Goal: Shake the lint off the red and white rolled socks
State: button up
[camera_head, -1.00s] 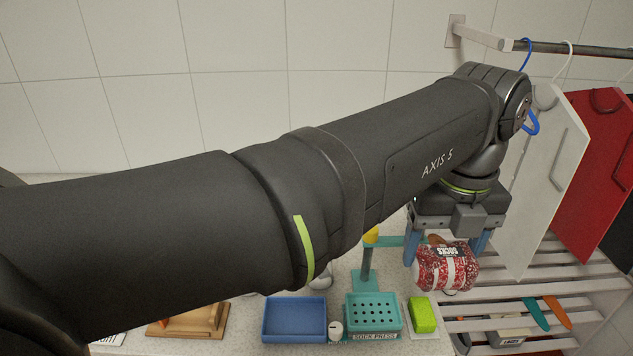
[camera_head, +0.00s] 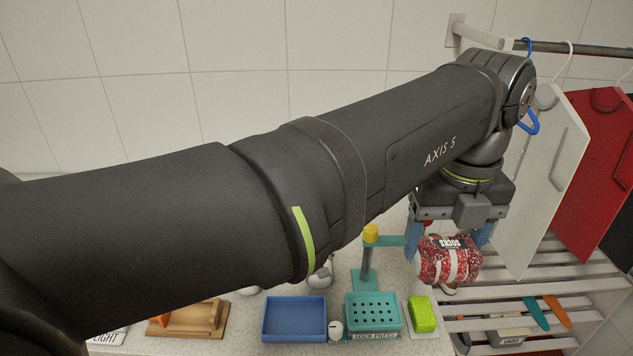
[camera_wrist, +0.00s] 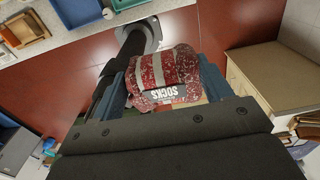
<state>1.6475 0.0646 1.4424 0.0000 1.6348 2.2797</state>
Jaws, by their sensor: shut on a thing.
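The red and white rolled socks (camera_head: 449,264) are a striped roll with a dark SOCKS label and white specks over the red. My gripper (camera_head: 447,245) points down and is shut on the socks, one blue finger on each side. It holds them in the air near the slatted rack, to the right of the teal sock press. In the wrist view the socks (camera_wrist: 168,70) sit between the two blue fingers, label toward the camera. Whether the specks are lint or pattern is hard to tell.
The teal sock press (camera_head: 374,313) with its yellow-topped post (camera_head: 371,233), a blue tray (camera_head: 294,319) and a green block (camera_head: 422,314) stand on the counter. A slatted rack (camera_head: 540,292) lies at right. White (camera_head: 541,170) and red (camera_head: 605,170) hanging panels stand close to my wrist.

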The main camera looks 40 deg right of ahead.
aim_at(446, 240)
notch_tip(446, 240, down, 8)
jog(key=r, duration=0.1)
notch_tip(446, 240, up, 10)
jog(key=shift+r, duration=0.15)
notch_tip(446, 240, down, 11)
jog(key=shift+w, duration=0.1)
